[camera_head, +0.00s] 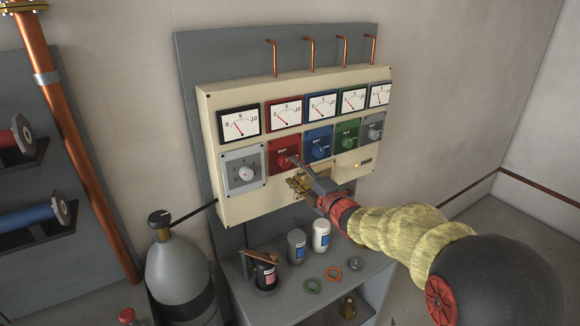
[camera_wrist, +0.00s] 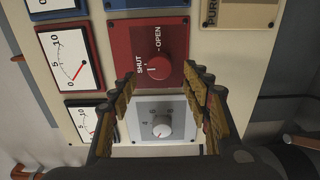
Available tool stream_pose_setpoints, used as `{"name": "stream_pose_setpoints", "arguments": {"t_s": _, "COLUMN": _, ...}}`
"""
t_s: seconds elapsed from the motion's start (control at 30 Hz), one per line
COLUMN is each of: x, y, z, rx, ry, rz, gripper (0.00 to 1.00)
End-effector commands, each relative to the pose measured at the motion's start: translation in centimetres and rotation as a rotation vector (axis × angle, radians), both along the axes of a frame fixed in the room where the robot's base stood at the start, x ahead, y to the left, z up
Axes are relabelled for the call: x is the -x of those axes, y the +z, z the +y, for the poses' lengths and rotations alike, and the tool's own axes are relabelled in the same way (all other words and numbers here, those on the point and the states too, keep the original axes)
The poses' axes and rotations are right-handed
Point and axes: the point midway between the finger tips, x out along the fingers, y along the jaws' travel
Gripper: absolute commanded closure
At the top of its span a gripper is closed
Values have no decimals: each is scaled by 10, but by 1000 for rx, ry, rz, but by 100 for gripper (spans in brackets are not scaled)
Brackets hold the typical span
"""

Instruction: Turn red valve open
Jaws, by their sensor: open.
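The red valve is a red knob (camera_head: 283,160) on a red square plate in the cream panel's lower row. In the wrist view the red knob (camera_wrist: 157,67) sits beside the words SHUT and OPEN, and its white mark appears to point toward SHUT. My gripper (camera_head: 296,173) is in front of the panel, close to the red plate. In the wrist view my gripper (camera_wrist: 162,80) is open and empty, its ridged fingers spread on either side below the knob. I cannot tell whether the fingertips touch the panel.
A grey dial (camera_head: 244,171) is left of the red plate; blue (camera_head: 317,147) and green (camera_head: 347,138) knobs are right of it. Gauges line the row above. A shelf (camera_head: 330,268) with containers and rings stands below. A grey cylinder (camera_head: 178,270) stands at left.

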Motion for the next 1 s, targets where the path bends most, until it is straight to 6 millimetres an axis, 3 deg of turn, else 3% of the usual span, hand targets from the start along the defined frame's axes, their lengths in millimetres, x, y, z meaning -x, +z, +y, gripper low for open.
{"name": "stream_pose_setpoints", "arguments": {"t_s": 0.3, "x": -32, "y": 0, "z": 22, "rx": -2, "ry": -1, "rz": 1, "gripper": 52}}
{"name": "stream_pose_setpoints", "arguments": {"t_s": 0.67, "x": -37, "y": 0, "z": 24, "rx": -1, "ry": -2, "rz": 2, "gripper": 52}}
{"name": "stream_pose_setpoints", "arguments": {"t_s": 1.0, "x": -37, "y": 0, "z": 24, "rx": -2, "ry": -2, "rz": 1, "gripper": 70}}
